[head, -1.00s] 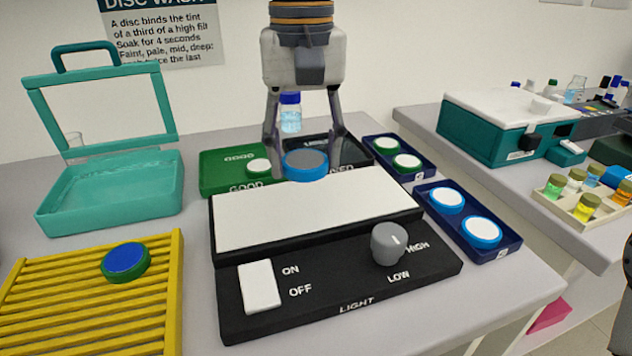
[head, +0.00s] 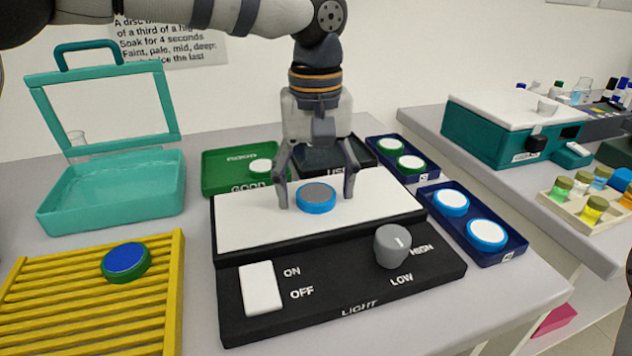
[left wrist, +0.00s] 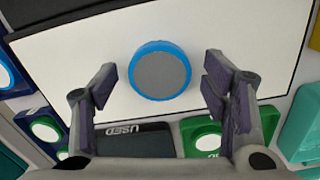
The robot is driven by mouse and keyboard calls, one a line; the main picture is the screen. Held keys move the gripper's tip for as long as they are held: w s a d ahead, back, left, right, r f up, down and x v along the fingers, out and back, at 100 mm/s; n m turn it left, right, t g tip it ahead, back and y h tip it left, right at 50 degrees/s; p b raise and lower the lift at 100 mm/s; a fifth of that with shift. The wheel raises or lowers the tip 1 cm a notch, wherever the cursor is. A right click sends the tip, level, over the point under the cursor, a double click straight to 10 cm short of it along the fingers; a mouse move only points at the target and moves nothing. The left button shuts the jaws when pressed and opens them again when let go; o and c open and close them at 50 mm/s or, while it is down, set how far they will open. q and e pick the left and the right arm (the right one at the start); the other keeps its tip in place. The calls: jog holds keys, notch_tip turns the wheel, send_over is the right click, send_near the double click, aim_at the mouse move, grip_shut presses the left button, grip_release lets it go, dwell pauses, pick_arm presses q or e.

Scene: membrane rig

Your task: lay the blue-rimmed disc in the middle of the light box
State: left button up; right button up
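The blue-rimmed disc (head: 316,198) with a grey face lies on the white top of the light box (head: 245,222), near the middle of the panel. It also shows in the left wrist view (left wrist: 160,71), flat on the white panel (left wrist: 85,60). My left gripper (head: 318,203) is above the panel with its fingers spread, one on each side of the disc. In the left wrist view the left gripper's fingers (left wrist: 160,85) stand clear of the disc with gaps on both sides. My right gripper is not in view.
A yellow rack (head: 60,300) with a green-rimmed blue disc (head: 126,262) is at left, behind it a teal open tub (head: 110,195). A green GOOD tray (head: 222,170) and black USED tray (head: 365,156) stand behind the box. Blue trays (head: 480,252) with white discs are at right.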

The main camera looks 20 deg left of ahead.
aim_at(316, 194)
pick_arm(q)
notch_tip(316, 194, up, 12)
jog(key=shift+r+b, duration=0.2)
jog(key=shift+b, duration=0.15)
